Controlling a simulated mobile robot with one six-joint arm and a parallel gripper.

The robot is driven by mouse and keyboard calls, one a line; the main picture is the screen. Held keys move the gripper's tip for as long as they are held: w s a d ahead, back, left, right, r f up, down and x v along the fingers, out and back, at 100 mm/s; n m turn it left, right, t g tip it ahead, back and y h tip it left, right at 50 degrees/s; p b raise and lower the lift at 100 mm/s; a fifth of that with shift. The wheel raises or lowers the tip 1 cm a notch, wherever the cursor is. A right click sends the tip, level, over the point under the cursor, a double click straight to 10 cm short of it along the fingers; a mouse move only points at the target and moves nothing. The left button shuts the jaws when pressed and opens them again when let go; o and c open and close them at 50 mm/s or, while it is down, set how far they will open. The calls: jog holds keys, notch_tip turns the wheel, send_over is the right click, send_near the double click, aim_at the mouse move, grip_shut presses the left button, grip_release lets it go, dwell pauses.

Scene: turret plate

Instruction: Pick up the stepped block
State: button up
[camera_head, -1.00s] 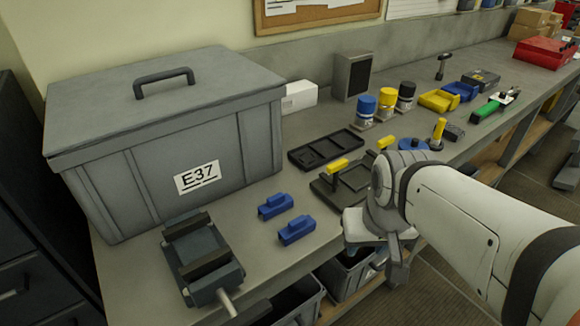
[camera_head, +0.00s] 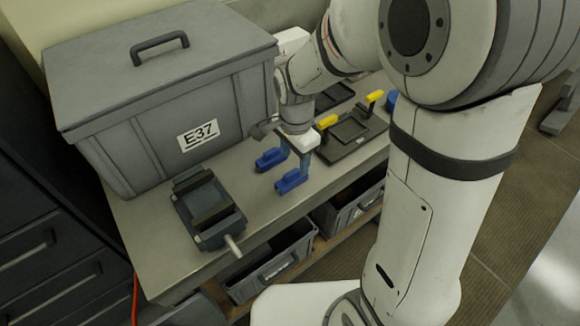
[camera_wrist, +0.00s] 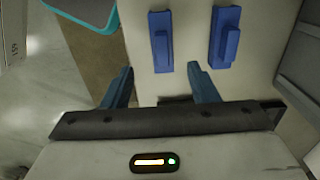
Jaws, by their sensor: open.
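Two blue stepped blocks lie side by side on the grey bench. The one nearer the bench's front edge (camera_head: 291,181) is also in the wrist view (camera_wrist: 160,42), at left. The other, nearer the big bin (camera_head: 271,158), shows at right in the wrist view (camera_wrist: 225,37). Each has a raised part on a longer base. My gripper (camera_head: 294,160) is above and beside them, pointing down. Its fingers are apart and empty in the wrist view (camera_wrist: 160,68). The left block there lies in line with the gap, beyond the fingertips.
A grey lidded bin (camera_head: 175,100) marked E37 stands behind the blocks. A dark vise (camera_head: 208,208) is to their left. A black tray-like fixture with yellow grips (camera_head: 350,130) is to the right. Grey crates (camera_head: 268,260) sit below the bench's front edge. Bare bench surrounds the blocks.

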aim_at(291, 173)
jog(key=f, duration=0.2)
jog(key=f+p, duration=0.1)
jog(key=f, duration=0.3)
jog(key=shift+a+f, duration=0.3)
jog(key=shift+a, duration=0.1)
jog(key=c, duration=1.1)
